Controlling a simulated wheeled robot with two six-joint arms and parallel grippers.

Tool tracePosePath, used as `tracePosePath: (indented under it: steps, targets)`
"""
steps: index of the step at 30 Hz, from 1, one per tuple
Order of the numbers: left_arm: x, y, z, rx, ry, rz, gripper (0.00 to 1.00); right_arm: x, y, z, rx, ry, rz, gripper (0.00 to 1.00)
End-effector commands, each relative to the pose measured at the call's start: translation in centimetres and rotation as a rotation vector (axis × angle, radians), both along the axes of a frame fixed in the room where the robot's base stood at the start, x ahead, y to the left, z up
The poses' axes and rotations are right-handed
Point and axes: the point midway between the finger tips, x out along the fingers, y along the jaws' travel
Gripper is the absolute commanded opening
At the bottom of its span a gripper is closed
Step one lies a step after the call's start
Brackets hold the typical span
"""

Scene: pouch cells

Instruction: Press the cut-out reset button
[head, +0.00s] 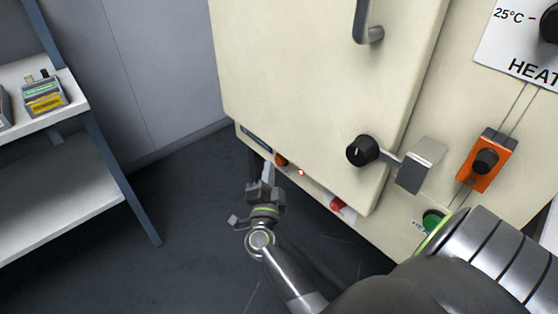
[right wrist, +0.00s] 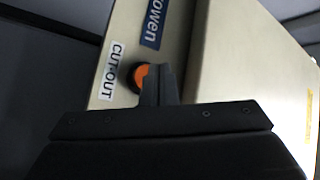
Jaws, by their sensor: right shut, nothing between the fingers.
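The cut-out reset button is a round orange button with a dark rim. In the right wrist view the button (right wrist: 139,76) sits beside a white CUT-OUT label (right wrist: 113,70), its right side hidden by my fingers. In the head view the button (head: 281,160) is on the lower front strip of the cream oven. My right gripper (head: 268,173) is just left of and below it there. In the right wrist view my gripper's fingers (right wrist: 158,72) are together and empty, overlapping the button's edge. I cannot tell whether they touch it. My left gripper is not in view.
The oven door (head: 310,90) overhangs the strip, with a black knob (head: 362,150) and a metal latch (head: 424,163). A small lit lamp (head: 301,173) and a red button (head: 337,204) are to the right. A shelf (head: 60,185) stands left; the floor between is clear.

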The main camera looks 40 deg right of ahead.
Motion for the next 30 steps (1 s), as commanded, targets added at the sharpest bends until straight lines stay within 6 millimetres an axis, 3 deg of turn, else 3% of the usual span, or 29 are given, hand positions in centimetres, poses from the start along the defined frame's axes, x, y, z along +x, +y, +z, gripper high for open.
tracePosePath:
  steps: [10, 30]
  targets:
    - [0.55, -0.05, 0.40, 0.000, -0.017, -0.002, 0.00, -0.01, 0.01, 0.00, 0.000, 0.000, 0.000, 0.00]
    - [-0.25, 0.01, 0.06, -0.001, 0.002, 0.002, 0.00, -0.01, 0.01, 0.00, 0.000, 0.000, 0.000, 0.00]
